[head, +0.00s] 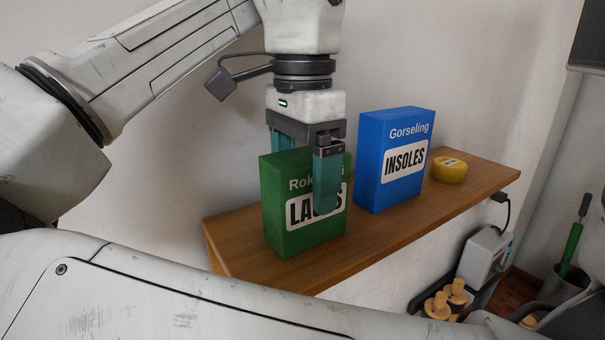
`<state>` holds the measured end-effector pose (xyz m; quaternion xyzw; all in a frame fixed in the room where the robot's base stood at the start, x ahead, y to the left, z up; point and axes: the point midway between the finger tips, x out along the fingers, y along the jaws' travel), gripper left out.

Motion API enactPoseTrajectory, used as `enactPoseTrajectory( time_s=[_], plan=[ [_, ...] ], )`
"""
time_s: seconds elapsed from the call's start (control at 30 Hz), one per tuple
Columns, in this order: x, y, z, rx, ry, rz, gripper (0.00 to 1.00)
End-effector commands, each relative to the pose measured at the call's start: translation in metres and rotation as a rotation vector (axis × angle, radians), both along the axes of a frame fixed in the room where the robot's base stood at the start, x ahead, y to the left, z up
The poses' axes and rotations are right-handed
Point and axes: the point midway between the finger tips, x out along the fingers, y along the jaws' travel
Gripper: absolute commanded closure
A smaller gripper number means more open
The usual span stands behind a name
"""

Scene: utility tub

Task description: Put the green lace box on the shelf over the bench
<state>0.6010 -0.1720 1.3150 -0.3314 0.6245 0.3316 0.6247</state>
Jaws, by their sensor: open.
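The green lace box (280,220), with a white label partly covered by a finger, stands upright on the left part of the wooden shelf (430,225). My gripper (305,182) is above and around the upper part of the box, pointing down. Its teal fingers are apart, one in front of the box and one towards its back left. The gripper is open, and I cannot tell whether either finger touches the box. The bench is not clearly in view.
A blue insoles box (392,165) stands on the shelf just right of the green box, with a small gap. A yellow round tin (449,170) is further right. A white device (484,255) with a cable is below the shelf. The wall is close behind.

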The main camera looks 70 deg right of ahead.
Motion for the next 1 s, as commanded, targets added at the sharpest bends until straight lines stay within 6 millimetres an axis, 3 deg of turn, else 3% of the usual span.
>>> enactPoseTrajectory(
  time_s=[0.17,0.6,0.8,1.0],
  plan=[
    [0.001,0.000,0.021,0.001,-0.004,0.003,0.12],
    [0.001,0.000,0.106,0.001,-0.003,0.004,0.12],
    [0.001,0.000,0.121,0.000,-0.001,0.002,0.12],
    [0.000,0.000,0.123,0.001,-0.001,0.000,0.12]
  ],
)
